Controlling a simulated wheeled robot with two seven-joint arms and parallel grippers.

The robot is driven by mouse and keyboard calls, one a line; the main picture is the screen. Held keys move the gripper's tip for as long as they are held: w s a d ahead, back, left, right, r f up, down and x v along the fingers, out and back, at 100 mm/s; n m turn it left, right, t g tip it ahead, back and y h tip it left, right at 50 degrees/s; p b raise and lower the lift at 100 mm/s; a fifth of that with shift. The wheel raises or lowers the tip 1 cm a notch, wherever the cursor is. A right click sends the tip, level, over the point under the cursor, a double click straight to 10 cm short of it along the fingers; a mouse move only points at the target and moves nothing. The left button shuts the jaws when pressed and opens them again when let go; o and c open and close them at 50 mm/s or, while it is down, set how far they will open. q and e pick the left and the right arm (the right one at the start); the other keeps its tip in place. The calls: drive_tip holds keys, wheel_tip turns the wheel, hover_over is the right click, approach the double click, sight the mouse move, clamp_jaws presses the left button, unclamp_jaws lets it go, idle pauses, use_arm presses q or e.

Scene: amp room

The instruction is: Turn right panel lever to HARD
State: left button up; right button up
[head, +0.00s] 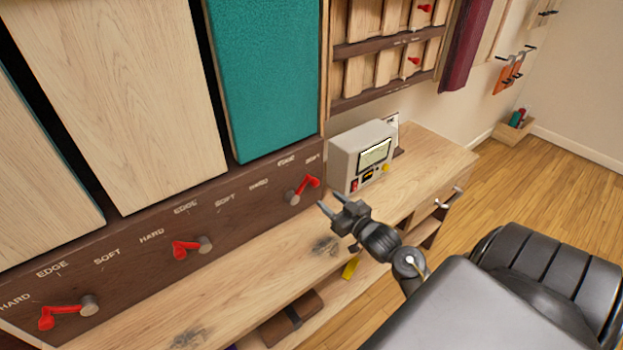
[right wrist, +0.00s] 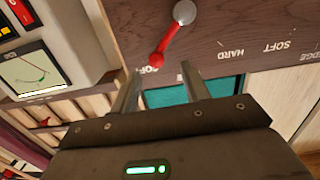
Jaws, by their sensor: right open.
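The right panel lever (head: 303,189) is a red handle on a grey round pivot, on the dark brown rail below the teal panel (head: 265,75). Its handle points up and right, toward the SOFT label; the HARD label (head: 259,184) is to its left. My right gripper (head: 327,198) is open and empty, just right of and below the lever. In the right wrist view the red lever tip (right wrist: 158,59) appears just beyond and between the two open fingertips (right wrist: 159,67), with no clear contact. The SOFT label there is partly hidden. My left gripper is out of view.
Two more red levers, a middle one (head: 192,247) and a left one (head: 67,311), sit along the same rail. A grey box with a screen (head: 362,155) stands on the wooden bench (head: 440,150), close right of the lever. A black padded chair (head: 550,275) is at lower right.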

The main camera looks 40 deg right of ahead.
sight(312, 179)
drive_tip(key=shift+t, duration=0.4)
drive_tip(key=w, duration=0.3)
drive_tip(key=w+p, duration=0.1)
drive_tip(key=w, duration=0.2)
drive_tip(key=w+d+r+p, duration=0.1)
drive_tip(key=w, duration=0.3)
drive_tip(key=shift+d+r, duration=0.1)
drive_tip(key=shift+w+p, duration=0.3)
drive_tip(key=shift+w, duration=0.35)
clamp_jaws()
